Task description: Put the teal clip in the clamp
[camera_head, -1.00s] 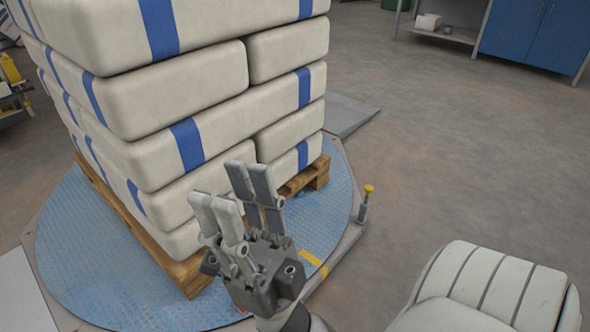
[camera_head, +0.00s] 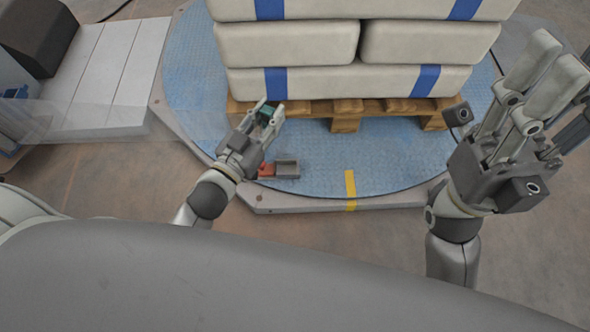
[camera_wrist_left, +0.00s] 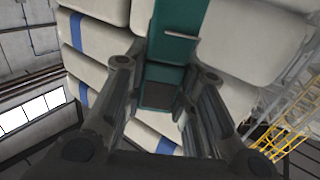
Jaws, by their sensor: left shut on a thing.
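The teal clip (camera_head: 266,113) is held between the fingertips of my left gripper (camera_head: 264,114), in front of the pallet. In the left wrist view the clip (camera_wrist_left: 179,50) stands upright between the fingers, close to the camera. A small red and grey fixture (camera_head: 287,169) sits at the near edge of the turntable, just below and right of my left gripper; it looks like the clamp. The clip is apart from it. My right gripper (camera_head: 553,100) is at the right, raised, its fingers spread and empty; part is cut off by the frame edge.
White sacks with blue bands (camera_head: 340,80) are stacked on a wooden pallet (camera_head: 347,123) just beyond my left gripper. The pallet stands on a blue turntable (camera_head: 320,152) with a yellow mark (camera_head: 350,187). A pale ramp (camera_head: 110,75) lies at the left.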

